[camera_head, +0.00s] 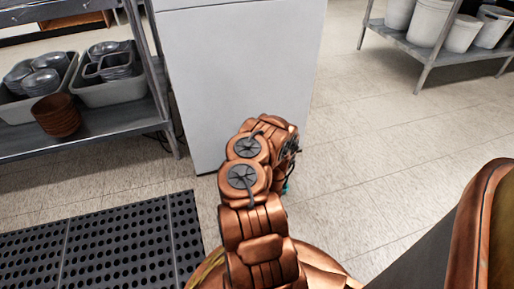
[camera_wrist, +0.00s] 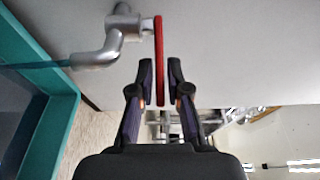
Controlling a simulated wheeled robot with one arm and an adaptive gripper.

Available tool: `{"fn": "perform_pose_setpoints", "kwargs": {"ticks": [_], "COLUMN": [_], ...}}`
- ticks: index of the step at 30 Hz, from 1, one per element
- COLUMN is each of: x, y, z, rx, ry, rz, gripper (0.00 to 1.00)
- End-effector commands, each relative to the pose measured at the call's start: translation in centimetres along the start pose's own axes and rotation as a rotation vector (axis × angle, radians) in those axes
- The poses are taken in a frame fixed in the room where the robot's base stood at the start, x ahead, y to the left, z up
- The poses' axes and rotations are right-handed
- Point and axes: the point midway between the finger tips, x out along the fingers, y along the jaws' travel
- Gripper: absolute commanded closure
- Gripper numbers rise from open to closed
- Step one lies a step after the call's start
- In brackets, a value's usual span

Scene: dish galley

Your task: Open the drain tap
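In the wrist view, the drain tap (camera_wrist: 104,48) is a silver-grey metal pipe with a bend, coming out of a pale flat panel. Its long, thin red lever (camera_wrist: 159,52) runs down the picture from the tap body. My gripper (camera_wrist: 161,76) is open, with one dark finger on each side of the lever. A narrow gap shows between the lever and each finger. In the head view, my copper arm hides the gripper and the tap.
In the head view, a pale cabinet (camera_head: 240,70) stands right ahead of my arm. A metal shelf (camera_head: 90,130) with tubs of pans is at the left, and a rack (camera_head: 400,45) with white buckets at the upper right. A black perforated mat (camera_head: 110,245) lies at the lower left. The tiled floor at right is clear.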

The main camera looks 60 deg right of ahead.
Motion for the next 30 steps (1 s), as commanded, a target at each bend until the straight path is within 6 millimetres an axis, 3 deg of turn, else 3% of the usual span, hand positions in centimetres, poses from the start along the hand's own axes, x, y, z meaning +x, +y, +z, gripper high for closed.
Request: {"fn": "perform_pose_setpoints", "kwargs": {"ticks": [4,16,30], "x": [0.0,-0.5,-4.8], "y": [0.0,0.0,0.1], "z": [0.2,0.3,0.2], "rx": [0.001,0.001,0.004], "ry": [-0.005,-0.007,-0.007], "rz": [0.0,0.001,0.005], "gripper": [0.67,0.67,0.67]}}
